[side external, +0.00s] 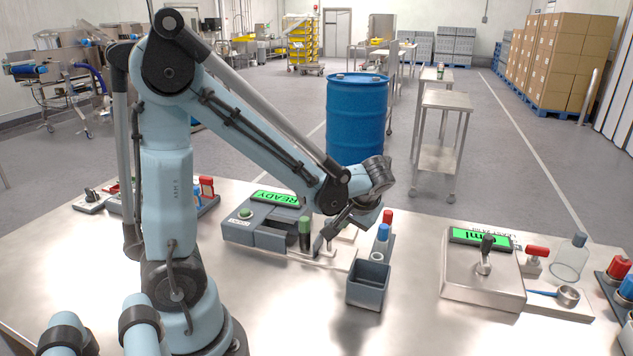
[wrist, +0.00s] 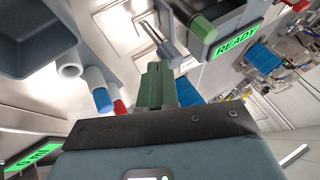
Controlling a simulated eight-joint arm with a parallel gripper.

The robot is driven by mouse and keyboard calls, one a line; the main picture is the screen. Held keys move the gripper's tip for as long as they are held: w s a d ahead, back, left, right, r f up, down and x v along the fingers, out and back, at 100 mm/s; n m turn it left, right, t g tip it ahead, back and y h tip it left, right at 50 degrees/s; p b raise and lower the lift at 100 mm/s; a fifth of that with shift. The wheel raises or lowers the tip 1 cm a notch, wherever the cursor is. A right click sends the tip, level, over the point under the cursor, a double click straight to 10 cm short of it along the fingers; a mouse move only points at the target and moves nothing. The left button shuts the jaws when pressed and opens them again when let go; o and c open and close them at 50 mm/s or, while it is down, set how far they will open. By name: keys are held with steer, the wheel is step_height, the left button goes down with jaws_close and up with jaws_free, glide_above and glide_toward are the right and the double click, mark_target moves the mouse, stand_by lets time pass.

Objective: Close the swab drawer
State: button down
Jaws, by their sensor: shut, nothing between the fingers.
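The grey unit with the lit READY display (side external: 276,198) stands on the steel table. The display also shows in the wrist view (wrist: 237,38). A lower grey block, apparently the swab drawer (side external: 276,241), is at the unit's front; I cannot tell how far out it is. A green-topped cylinder (side external: 305,226) stands upright at the unit's right end and also shows in the wrist view (wrist: 203,28). My gripper (side external: 321,248) is low, just right of the cylinder and apart from the drawer block. In the wrist view its green fingers (wrist: 155,75) are together and empty.
An open grey bin (side external: 368,286) stands just right of my gripper. Blue- and red-capped vials (side external: 383,232) stand behind the bin. A steel box with a lever (side external: 483,280) is farther right. The table front between my base and the bin is clear.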

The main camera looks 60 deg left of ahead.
steer(key=s+a, duration=0.5)
steer(key=shift+s+a, duration=0.15)
steer(key=shift+s, duration=0.1)
glide_toward(304, 219)
steer(key=w+d+r, duration=0.2)
steer(key=d+r, duration=0.1)
steer(key=d, duration=0.3)
steer(key=d+f+m+t+h, duration=0.3)
steer(key=d+m+t+h, duration=0.3)
steer(key=d+m+h, duration=0.1)
steer(key=shift+w+d+m+t, duration=0.3)
steer(key=shift+d+m, duration=0.2)
steer(key=shift+d, duration=0.25)
